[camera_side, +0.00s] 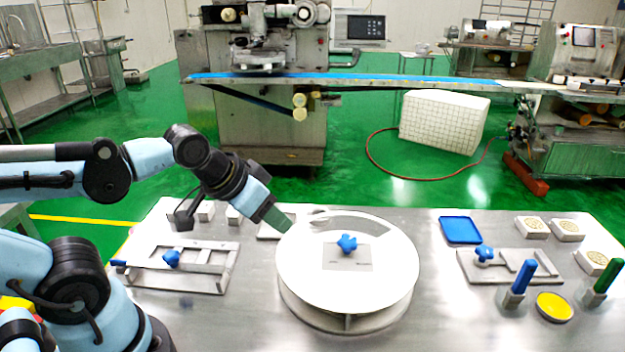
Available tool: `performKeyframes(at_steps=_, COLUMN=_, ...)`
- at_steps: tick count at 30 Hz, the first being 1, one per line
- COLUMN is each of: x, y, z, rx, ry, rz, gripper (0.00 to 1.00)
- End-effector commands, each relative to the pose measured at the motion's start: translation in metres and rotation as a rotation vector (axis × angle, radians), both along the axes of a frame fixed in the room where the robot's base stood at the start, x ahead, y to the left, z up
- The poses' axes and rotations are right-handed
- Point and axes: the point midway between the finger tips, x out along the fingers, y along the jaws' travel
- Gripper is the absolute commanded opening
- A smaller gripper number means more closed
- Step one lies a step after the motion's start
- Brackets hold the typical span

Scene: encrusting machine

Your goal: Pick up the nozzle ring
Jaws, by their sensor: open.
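A large round white disc (300,275) with a blue star-shaped knob (347,243) on top stands on the steel table. I cannot tell for sure which part is the nozzle ring. A small pale rounded piece (319,214) shows at the disc's back left edge. My gripper (280,220) reaches in from the left and points down to the right, close to that edge. It is open, and I see nothing held in it. Its fingertips look greenish, and the gap between them is too small to make out. I cannot tell whether they touch the disc.
A slotted metal frame (222,272) with a blue knob lies left of the disc. To the right are a blue tray (460,230), a metal plate (515,268), blue (524,276) and green (608,275) upright handles, and a yellow dish (554,307).

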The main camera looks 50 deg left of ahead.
Motion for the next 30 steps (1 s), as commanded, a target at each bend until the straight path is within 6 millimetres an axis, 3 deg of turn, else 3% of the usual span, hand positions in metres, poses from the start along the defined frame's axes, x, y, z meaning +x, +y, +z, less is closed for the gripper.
performKeyframes(at_steps=5, x=0.002, y=0.000, z=0.002, rx=-0.004, ry=0.007, rz=0.007, gripper=0.43)
performKeyframes(at_steps=11, x=0.025, y=0.006, z=0.021, rx=-0.037, ry=0.074, rz=0.074, gripper=0.43)
performKeyframes(at_steps=21, x=0.093, y=0.024, z=0.045, rx=-0.119, ry=0.255, rz=0.270, gripper=0.43)
performKeyframes(at_steps=30, x=0.155, y=0.045, z=0.034, rx=-0.175, ry=0.410, rz=0.454, gripper=0.43)
